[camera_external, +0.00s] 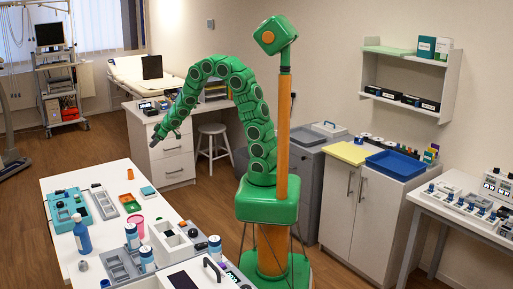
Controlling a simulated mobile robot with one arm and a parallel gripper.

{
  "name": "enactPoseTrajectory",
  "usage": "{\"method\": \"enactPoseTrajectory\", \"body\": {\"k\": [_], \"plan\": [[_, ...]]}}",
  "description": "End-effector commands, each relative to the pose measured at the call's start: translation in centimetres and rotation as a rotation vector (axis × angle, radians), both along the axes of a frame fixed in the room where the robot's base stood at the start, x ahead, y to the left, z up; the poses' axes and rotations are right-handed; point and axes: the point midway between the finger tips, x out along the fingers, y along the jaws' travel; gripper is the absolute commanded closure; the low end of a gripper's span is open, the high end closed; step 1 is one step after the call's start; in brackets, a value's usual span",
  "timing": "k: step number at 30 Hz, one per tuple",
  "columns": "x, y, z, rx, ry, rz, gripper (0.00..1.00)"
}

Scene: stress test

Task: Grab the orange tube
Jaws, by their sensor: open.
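A small upright orange object (130,174), which looks like the orange tube, stands on the far part of the white table (100,179). It is too small to tell its details. My gripper (153,144) is at the end of the curved green arm, up in the air. In the picture it shows above and to the right of the orange object, apart from it. It is open and looks empty; its fingers are small and dark in this view.
A blue bottle (82,235), a pink cup (136,227) and grey holders (118,265) stand nearer. The table's far left corner is bare.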

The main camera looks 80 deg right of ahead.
Motion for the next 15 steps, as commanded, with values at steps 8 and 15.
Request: {"method": "enactPoseTrajectory", "body": {"k": [8, 15], "plan": [[3.8, 2.2, -4.4, 0.112, -0.093, 0.162, 0.36], [5.1, 5.0, -8.0, 0.253, -0.163, 0.3, 0.36]]}}
